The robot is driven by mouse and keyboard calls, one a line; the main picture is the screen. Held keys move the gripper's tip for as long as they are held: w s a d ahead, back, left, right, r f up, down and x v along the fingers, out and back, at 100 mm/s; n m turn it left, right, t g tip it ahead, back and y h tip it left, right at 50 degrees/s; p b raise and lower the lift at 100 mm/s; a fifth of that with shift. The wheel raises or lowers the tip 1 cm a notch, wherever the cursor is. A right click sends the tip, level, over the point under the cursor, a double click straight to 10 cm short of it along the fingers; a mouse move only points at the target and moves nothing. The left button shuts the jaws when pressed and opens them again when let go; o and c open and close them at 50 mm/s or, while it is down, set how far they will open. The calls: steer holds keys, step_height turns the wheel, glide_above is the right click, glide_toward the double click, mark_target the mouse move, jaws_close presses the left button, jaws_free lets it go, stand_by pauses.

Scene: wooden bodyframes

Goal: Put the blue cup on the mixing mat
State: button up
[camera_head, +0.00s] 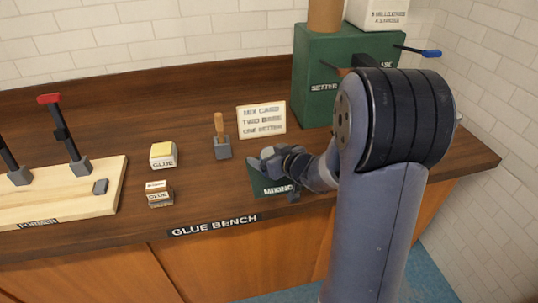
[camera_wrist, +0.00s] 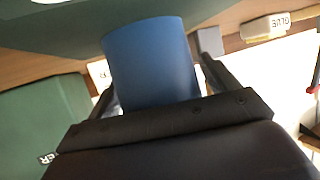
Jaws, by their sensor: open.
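The blue cup (camera_wrist: 150,62) fills the middle of the wrist view, between the two fingers of my gripper (camera_wrist: 160,88). The jaws are open around it. The cup's far end overlaps the dark green mixing mat (camera_wrist: 60,25) at the top of that view; it looks to be standing on the mat, though the contact is not clear. In the head view my gripper (camera_head: 272,158) is low over the green mixing mat (camera_head: 257,181), near the front edge of the bench. The cup cannot be made out there, being hidden by my gripper and wrist.
A green setter machine (camera_head: 318,105) stands behind my arm. A text card (camera_head: 261,120), a wooden-handled tool in a grey block (camera_head: 222,147) and two glue blocks (camera_head: 163,155) (camera_head: 159,193) stand to the left. A pale clamp board (camera_head: 75,195) lies further left.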

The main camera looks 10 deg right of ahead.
steer(key=p+v, duration=0.2)
steer(key=v, duration=1)
steer(key=shift+d+r, duration=0.1)
